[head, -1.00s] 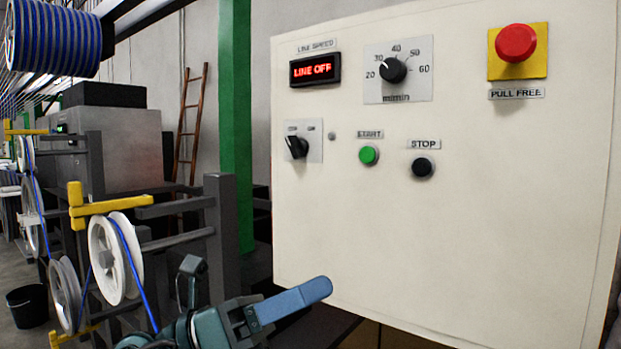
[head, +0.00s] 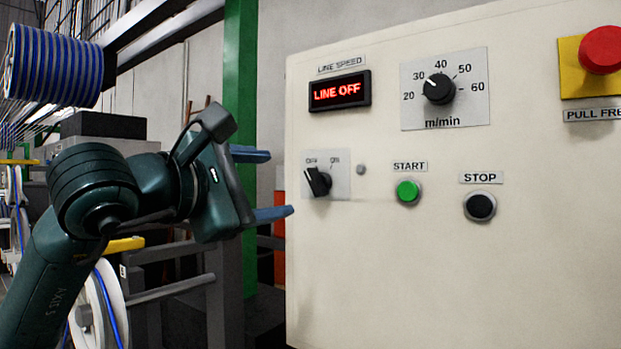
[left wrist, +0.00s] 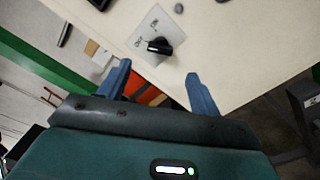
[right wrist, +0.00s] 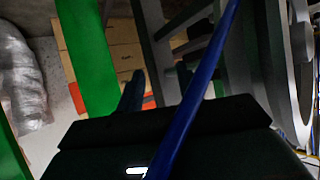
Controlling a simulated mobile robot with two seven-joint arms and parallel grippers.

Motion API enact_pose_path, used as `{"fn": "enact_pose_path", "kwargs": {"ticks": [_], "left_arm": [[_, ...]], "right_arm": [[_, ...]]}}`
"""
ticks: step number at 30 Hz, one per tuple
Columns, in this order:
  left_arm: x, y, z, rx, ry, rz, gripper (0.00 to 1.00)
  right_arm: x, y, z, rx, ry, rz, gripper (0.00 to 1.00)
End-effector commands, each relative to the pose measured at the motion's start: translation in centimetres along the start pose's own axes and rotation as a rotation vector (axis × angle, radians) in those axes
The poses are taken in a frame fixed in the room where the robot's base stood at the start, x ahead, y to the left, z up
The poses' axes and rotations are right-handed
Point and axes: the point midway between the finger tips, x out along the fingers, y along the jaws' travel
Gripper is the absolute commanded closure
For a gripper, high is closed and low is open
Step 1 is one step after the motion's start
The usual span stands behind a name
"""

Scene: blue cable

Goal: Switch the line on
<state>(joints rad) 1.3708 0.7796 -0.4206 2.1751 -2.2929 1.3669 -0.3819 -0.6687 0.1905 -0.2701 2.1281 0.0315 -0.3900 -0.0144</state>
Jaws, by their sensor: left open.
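A cream control panel (head: 400,270) fills the right of the head view. Its display (head: 339,90) reads LINE OFF in red. A black rotary switch (head: 318,181) sits on a plate marked OFF and ON, its pointer toward OFF. My left gripper (head: 281,183) is open and empty just left of the switch, fingers one above the other. In the left wrist view, the switch (left wrist: 160,46) lies beyond and between the fingertips (left wrist: 158,70), apart from them. My right gripper (right wrist: 160,72) shows only in the right wrist view, fingers apart, partly behind a blue cable (right wrist: 195,90).
The panel also carries a green START button (head: 408,192), a black STOP button (head: 480,206), a speed dial (head: 438,89) and a red emergency button (head: 602,50). A green post (head: 240,60) stands behind my left gripper. Cable reels (head: 105,305) stand at lower left.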

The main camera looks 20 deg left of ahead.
Motion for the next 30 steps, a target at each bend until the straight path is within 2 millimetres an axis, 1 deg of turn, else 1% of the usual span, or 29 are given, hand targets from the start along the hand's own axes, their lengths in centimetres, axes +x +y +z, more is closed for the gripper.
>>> {"fn": "enact_pose_path", "kwargs": {"ticks": [1, 6, 9, 13, 18, 26, 27, 30], "left_arm": [[1.2, 0.1, 0.2, -0.004, -0.001, -0.006, 0.36], [4.9, 0.1, 0.2, -0.003, -0.001, -0.006, 0.36], [6.7, 0.1, 0.2, -0.004, -0.002, -0.005, 0.36], [8.4, 0.1, 0.1, -0.003, -0.001, -0.005, 0.36], [9.5, 0.0, 0.1, -0.003, -0.002, -0.003, 0.36], [9.7, -0.1, 0.0, -0.001, -0.002, -0.002, 0.36], [9.7, -0.1, 0.0, -0.001, -0.002, -0.002, 0.37], [9.7, -0.1, 0.0, -0.002, -0.002, -0.002, 0.45]], "right_arm": [[-0.3, 0.1, -0.4, -0.002, -0.004, 0.002, 0.64], [-0.6, 0.5, -0.1, -0.002, -0.031, 0.015, 0.64], [-0.8, 0.8, 0.0, 0.004, -0.043, 0.026, 0.64], [-0.8, 0.8, 0.1, 0.019, -0.054, 0.032, 0.64], [-0.8, 0.8, 0.2, 0.023, -0.06, 0.034, 0.64], [-0.8, 0.9, 0.3, 0.023, -0.062, 0.036, 0.64], [-0.8, 0.9, 0.3, 0.023, -0.062, 0.036, 0.64], [-0.8, 0.9, 0.2, 0.022, -0.061, 0.037, 0.64]]}}
